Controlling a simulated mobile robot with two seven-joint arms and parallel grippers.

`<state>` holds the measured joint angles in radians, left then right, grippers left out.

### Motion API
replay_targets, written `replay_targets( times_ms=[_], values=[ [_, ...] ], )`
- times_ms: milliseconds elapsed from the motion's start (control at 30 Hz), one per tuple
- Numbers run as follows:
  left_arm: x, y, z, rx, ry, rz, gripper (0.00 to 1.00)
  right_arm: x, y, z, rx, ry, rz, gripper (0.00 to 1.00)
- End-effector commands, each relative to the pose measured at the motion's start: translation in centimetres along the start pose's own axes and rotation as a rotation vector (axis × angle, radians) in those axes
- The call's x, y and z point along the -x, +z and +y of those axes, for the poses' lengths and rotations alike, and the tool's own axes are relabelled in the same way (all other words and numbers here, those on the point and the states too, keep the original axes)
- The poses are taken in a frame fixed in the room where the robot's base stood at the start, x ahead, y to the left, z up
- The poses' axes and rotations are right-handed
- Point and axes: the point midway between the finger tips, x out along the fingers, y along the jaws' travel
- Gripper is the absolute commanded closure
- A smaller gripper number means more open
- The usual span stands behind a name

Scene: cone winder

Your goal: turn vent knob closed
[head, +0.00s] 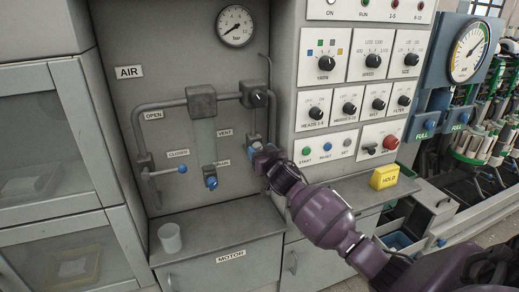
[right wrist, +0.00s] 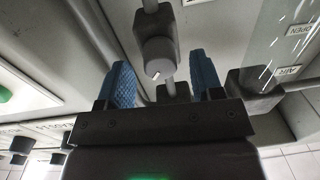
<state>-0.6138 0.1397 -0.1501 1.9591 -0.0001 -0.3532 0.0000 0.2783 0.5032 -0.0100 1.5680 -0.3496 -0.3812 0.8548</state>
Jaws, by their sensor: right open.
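The vent knob (right wrist: 157,58) is a dark grey round knob with a short white mark on its face, on a vertical pipe. In the right wrist view it shows between the two blue fingers of my right gripper (right wrist: 160,82), with a gap on each side. In the head view my right gripper (head: 258,151) is up at the panel, just right of the VENT label (head: 225,133), and hides most of the knob. The fingers are open. Whether they reach fully around the knob I cannot tell. My left gripper is not in view.
A black knob (head: 258,98) on a pipe block sits just above my gripper. A blue-tipped lever (head: 182,169) and a blue knob (head: 211,182) are to the left. A cup (head: 170,238) stands on the ledge. The switch panel (head: 345,104) and yellow HOLD box (head: 384,177) are to the right.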

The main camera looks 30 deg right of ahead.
Motion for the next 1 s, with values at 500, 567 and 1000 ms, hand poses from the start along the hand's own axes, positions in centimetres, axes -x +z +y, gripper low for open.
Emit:
replay_targets(
  times_ms=[500, 567, 1000],
  values=[
    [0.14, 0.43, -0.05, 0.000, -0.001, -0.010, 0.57, -1.36, 0.00, -0.02, 0.001, -0.001, 0.000, 0.40],
    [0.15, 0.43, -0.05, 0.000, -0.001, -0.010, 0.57, -1.35, 0.00, -0.02, 0.001, -0.001, 0.000, 0.47],
    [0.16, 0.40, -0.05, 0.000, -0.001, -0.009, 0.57, -1.33, 0.00, -0.02, 0.008, -0.001, 0.000, 0.89]
  ],
)
